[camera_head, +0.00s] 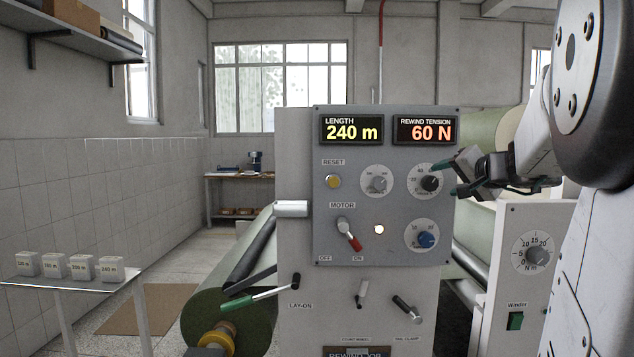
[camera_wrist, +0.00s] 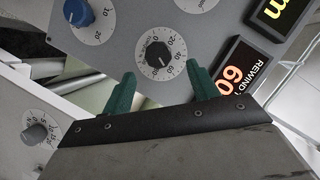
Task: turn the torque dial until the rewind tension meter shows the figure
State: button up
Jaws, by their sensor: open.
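The rewind tension meter (camera_head: 426,130) reads 60 N in orange figures; it shows turned in the wrist view (camera_wrist: 232,80). A grey knob (camera_head: 537,255) on a round N m scale sits on the winder box at right; it also shows in the wrist view (camera_wrist: 36,132). My gripper (camera_head: 450,180) is open and empty, its green fingers in front of the panel's black-knobbed dial (camera_head: 430,184). In the wrist view, that black knob (camera_wrist: 158,54) lies just beyond the gap between the fingertips (camera_wrist: 161,72). I cannot tell whether they touch it.
The grey panel also carries a length display (camera_head: 352,130) at 240 m, a yellow reset button (camera_head: 334,182), a grey knob (camera_head: 378,184), a blue knob (camera_head: 426,240) and a red-tipped motor lever (camera_head: 349,235). Below are several levers.

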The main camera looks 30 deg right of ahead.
aim_at(433, 183)
jog(key=shift+w+d+f, duration=0.2)
jog(key=shift+w+d, duration=0.05)
jog(key=shift+w, duration=0.2)
jog(key=x, duration=0.6)
jog(key=shift+w+f, duration=0.15)
jog(key=shift+w, duration=0.25)
